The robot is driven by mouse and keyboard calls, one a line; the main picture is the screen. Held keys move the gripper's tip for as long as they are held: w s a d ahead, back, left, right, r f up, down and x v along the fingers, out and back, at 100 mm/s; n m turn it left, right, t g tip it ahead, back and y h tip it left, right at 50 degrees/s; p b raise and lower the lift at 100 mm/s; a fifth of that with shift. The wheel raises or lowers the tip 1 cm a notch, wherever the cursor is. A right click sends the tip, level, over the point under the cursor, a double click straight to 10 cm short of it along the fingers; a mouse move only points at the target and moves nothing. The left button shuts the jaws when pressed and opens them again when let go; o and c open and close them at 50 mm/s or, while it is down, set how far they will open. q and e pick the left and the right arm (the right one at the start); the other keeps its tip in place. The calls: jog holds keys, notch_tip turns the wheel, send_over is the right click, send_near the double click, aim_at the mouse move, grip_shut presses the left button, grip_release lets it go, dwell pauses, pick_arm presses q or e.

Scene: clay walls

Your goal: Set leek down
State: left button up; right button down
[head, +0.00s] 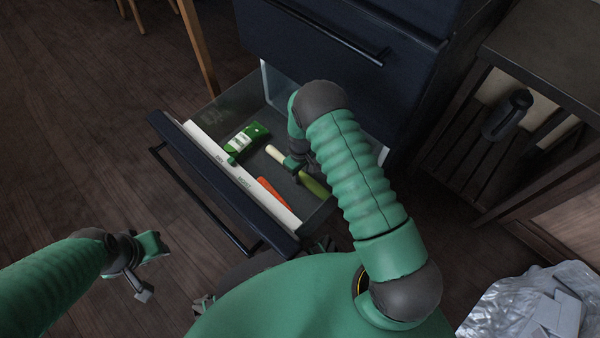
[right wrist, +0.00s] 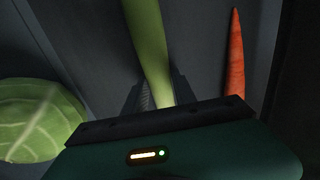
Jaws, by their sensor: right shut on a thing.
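The leek (head: 313,185) is in the open drawer (head: 228,104), its pale end to the upper left and its green end to the lower right. My right gripper (head: 293,164) reaches down into the drawer and is shut on the leek's middle. In the right wrist view the leek (right wrist: 149,40) runs between the two fingers of the right gripper (right wrist: 160,92). I cannot tell whether the leek touches the drawer floor. My left gripper (head: 142,268) is empty, its fingers apart, outside the drawer at the lower left.
A carrot (head: 272,192) lies near the drawer's front wall; the right wrist view shows it right of the leek. A green packet (head: 245,141) lies to the left. A pale green cabbage (right wrist: 38,120) shows in the right wrist view. A slatted shelf (head: 475,150) stands right.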

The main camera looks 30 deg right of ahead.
jog(key=c, duration=1)
grip_release()
jog(key=s+a+r+m+p, duration=0.1)
jog(key=r+p, duration=0.2)
jog(key=r, duration=0.6)
jog(key=s+a+r+t+p, duration=0.1)
jog(key=s+r+p, duration=0.1)
jog(key=r, duration=0.7)
jog(key=s+a+r+m+p, duration=0.1)
jog(key=r+p, duration=0.2)
jog(key=r, duration=0.5)
jog(key=shift+m+t, duration=0.8)
jog(key=shift+m, duration=0.1)
jog(key=s+r, duration=0.3)
jog(key=s, duration=0.1)
jog(key=s+a+r, duration=0.1)
jog(key=s+r, duration=0.1)
jog(key=s, duration=0.1)
jog(key=s+a+r, duration=0.1)
jog(key=s+r, duration=0.2)
jog(key=s, duration=0.1)
jog(key=shift+s+r, duration=0.3)
jog(key=shift+r, duration=0.05)
